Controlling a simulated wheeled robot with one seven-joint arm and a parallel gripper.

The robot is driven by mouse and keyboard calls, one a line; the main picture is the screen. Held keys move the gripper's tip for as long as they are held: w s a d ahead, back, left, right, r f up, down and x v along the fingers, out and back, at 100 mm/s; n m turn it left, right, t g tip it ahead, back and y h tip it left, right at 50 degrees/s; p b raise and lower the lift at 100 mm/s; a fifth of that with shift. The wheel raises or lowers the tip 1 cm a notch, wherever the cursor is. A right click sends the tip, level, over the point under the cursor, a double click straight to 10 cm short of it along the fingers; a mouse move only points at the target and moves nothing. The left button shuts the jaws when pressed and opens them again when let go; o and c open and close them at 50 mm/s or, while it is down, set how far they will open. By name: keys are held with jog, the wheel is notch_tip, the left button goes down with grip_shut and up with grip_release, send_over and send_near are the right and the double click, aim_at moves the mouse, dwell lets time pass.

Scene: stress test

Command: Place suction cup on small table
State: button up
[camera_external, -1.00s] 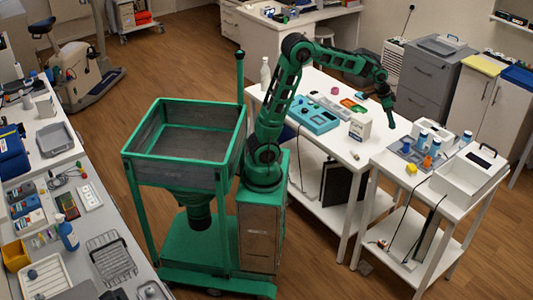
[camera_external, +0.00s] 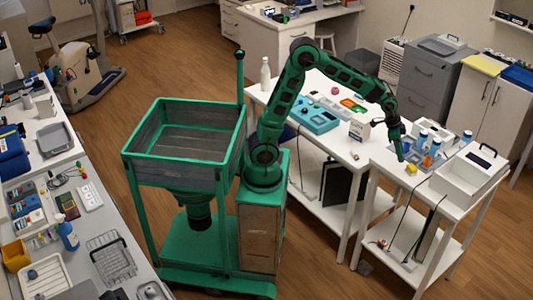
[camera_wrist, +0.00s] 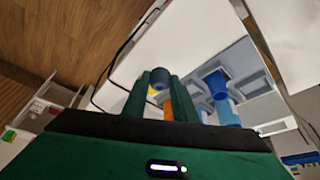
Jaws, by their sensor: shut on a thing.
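My gripper (camera_external: 400,157) is over the left part of the small white table (camera_external: 383,161) at the right. In the wrist view, my gripper (camera_wrist: 158,82) has its two green fingers on either side of a small dark grey-blue thing (camera_wrist: 158,77), which looks like the suction cup. It is shut on it. The fingers hide part of the cup, and it is too small to make out in the outside view. The table's white top (camera_wrist: 150,45) lies beyond the fingertips. I cannot tell the exact height of the cup above it.
A yellow item (camera_external: 411,169) sits close to my gripper. A grey tray with blue bottles (camera_external: 422,139) and an orange bottle (camera_external: 427,161) stands behind it. A white box (camera_external: 470,175) fills the table's right side. The front left of the tabletop is bare.

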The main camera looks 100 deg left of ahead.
aim_at(398, 168)
jog(key=shift+w+d+f, duration=0.2)
jog(key=shift+d+f, duration=0.1)
jog(key=shift+f, duration=1.95)
jog(key=o, duration=1)
jog(key=shift+f, duration=0.1)
